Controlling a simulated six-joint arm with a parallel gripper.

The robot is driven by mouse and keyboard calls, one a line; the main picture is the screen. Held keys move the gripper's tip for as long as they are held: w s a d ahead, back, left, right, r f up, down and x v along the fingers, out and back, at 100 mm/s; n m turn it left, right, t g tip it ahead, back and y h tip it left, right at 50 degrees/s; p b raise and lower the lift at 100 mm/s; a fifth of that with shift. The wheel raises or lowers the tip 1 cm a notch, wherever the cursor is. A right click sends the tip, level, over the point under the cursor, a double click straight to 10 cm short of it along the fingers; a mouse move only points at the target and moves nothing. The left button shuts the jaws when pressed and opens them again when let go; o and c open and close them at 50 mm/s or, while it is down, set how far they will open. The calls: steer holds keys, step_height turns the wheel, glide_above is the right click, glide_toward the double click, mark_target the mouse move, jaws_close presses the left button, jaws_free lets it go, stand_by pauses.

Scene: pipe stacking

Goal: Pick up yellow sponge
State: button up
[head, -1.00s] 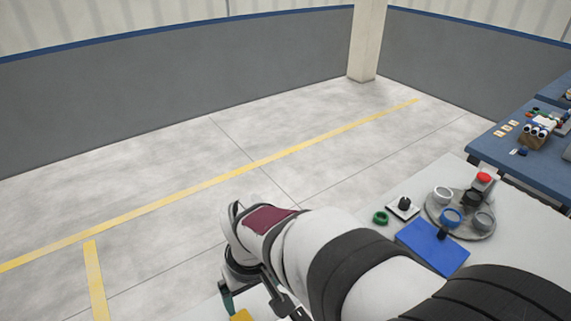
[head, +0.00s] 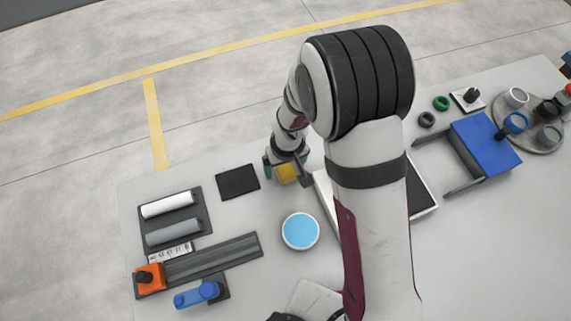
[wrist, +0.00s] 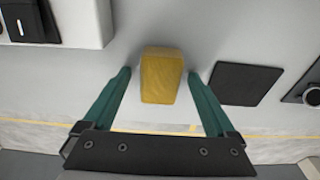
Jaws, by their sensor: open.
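The yellow sponge (wrist: 161,77) lies on the white table in the wrist view, between the two green fingers of my gripper (wrist: 159,75). There is a gap on each side of the sponge, so neither finger touches it. In the head view the sponge (head: 286,173) shows at the far edge area of the table, below my gripper (head: 285,162), partly hidden by it. The fingers are open.
A black square mat (head: 238,181) lies just left of the sponge. A tray (head: 423,196) is to its right, partly behind my arm. A blue round dish (head: 300,231) stands nearer. Pipes (head: 168,204) lie on a rack at left.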

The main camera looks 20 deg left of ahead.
mark_target(285, 166)
jaws_close()
steer(key=shift+r, duration=0.55)
step_height(285, 166, up, 3)
steer(key=shift+r, duration=0.1)
steer(key=d+r, duration=0.2)
steer(key=d, duration=0.2)
steer(key=w+d+r, duration=0.1)
steer(key=d+r, duration=0.1)
steer(key=d, duration=0.1)
steer(key=w+d+r, duration=0.1)
steer(key=d+r, duration=0.1)
steer(key=d, duration=0.2)
steer(key=shift+d+r, duration=0.3)
steer(key=shift+r, duration=0.1)
steer(key=c, duration=0.7)
jaws_free()
steer(key=c, duration=0.6)
